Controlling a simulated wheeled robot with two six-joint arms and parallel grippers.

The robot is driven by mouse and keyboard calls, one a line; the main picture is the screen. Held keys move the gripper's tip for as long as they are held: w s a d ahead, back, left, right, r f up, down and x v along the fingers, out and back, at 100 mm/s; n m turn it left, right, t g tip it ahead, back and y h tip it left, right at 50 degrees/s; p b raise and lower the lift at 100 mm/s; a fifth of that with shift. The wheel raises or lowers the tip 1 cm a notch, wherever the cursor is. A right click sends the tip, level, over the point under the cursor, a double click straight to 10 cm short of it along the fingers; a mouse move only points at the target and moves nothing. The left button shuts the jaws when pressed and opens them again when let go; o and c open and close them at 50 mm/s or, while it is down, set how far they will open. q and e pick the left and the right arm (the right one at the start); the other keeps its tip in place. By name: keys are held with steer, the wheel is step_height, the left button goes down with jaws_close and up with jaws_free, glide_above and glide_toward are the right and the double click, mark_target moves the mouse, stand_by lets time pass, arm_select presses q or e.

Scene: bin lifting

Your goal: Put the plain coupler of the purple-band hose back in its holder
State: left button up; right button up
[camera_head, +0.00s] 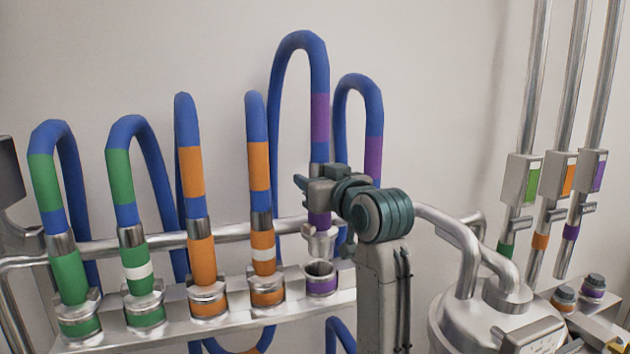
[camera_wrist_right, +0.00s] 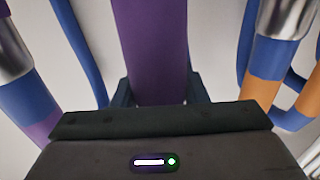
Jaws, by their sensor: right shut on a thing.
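My right gripper (camera_head: 318,190) is shut on the plain coupler (camera_head: 319,219) of a purple-band hose (camera_head: 319,118). The coupler's sleeve is plain purple, with a metal end below the gripper. In the right wrist view the purple coupler (camera_wrist_right: 152,50) stands between the two dark fingers (camera_wrist_right: 158,92). The coupler hangs roughly upright over an empty round holder (camera_head: 320,280) with a purple band. Its lower end appears just above the holder's rim; I cannot tell the exact gap. A second purple-band hose (camera_head: 373,150) runs down behind my right arm, its lower end hidden.
Green couplers (camera_head: 68,275) and orange couplers (camera_head: 202,262) stand in holders along the metal rack (camera_head: 240,318), to the left. A metal vessel with bent pipes (camera_head: 480,310) stands close right of my arm. Vertical pipes with coloured tags (camera_head: 560,175) stand farther right.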

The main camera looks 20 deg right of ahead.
steer(key=shift+w+f, duration=0.1)
steer(key=shift+f+b, duration=0.35)
steer(key=shift+f, duration=0.2)
steer(key=shift+w+f, duration=0.1)
steer(key=shift+f, duration=0.35)
steer(key=shift+w+f+b, duration=0.1)
steer(key=shift+f+b, duration=0.35)
steer(key=shift+f, duration=0.1)
arm_select(q)
steer(key=shift+w+f, duration=0.3)
steer(key=shift+f, duration=0.5)
steer(key=shift+f, duration=0.1)
arm_select(e)
steer(key=shift+f, duration=0.2)
